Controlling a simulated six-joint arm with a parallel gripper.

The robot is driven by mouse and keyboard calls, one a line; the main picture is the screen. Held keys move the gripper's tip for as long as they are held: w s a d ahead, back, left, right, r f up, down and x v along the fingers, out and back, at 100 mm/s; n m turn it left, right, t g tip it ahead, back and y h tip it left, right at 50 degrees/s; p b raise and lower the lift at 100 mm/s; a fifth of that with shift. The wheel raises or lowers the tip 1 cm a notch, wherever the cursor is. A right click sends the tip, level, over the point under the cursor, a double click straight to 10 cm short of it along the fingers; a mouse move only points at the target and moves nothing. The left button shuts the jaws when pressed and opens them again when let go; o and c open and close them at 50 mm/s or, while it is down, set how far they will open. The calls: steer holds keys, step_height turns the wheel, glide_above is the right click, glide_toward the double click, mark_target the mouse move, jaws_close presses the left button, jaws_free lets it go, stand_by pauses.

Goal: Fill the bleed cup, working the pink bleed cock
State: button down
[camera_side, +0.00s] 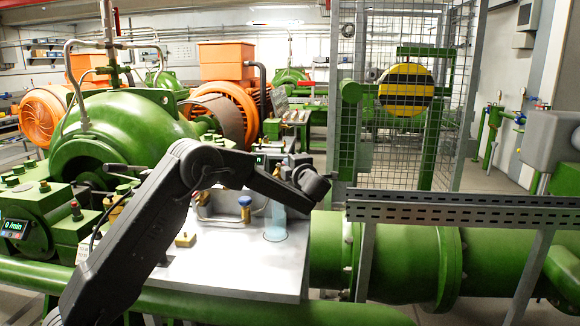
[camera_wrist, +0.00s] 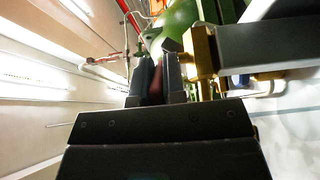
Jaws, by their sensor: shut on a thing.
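In the wrist view, my gripper (camera_wrist: 158,72) is shut, with a dark reddish piece (camera_wrist: 156,88) between its two dark fingers. This looks like the handle of the pink bleed cock in shade. A brass fitting (camera_wrist: 202,58) stands just right of the fingers. In the side view, my wrist hides the fingertips and the cock. A pale blue, see-through cup (camera_side: 275,222) stands upright on the light plate below my wrist. I cannot tell its liquid level or see a stream.
A blue-topped brass valve (camera_side: 245,208) stands left of the cup, and a small brass block (camera_side: 185,240) lies further left on the plate (camera_side: 235,278). A green pump (camera_side: 120,130) is behind my arm. A mesh guard (camera_side: 400,120) and slotted rail (camera_side: 460,212) stand right.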

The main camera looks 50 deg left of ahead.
steer(key=shift+w+a+n+g+y, duration=0.1)
steer(key=shift+w+n+g, duration=0.25)
steer(key=shift+n+g, duration=0.55)
steer(key=shift+w+a+n+g+y, duration=0.1)
steer(key=shift+w+n+g, duration=0.3)
steer(key=shift+g, duration=0.9)
steer(key=shift+w+a+n+g+y, duration=0.1)
steer(key=shift+w+n+g, duration=0.15)
steer(key=shift+n+g, duration=0.7)
steer(key=shift+w+n+g, duration=0.1)
steer(key=shift+n+g, duration=0.15)
steer(key=shift+g, duration=0.5)
steer(key=c, duration=1.2)
jaws_free()
steer(key=w+d, duration=0.1)
steer(key=d, duration=0.6)
steer(key=shift+d, duration=0.2)
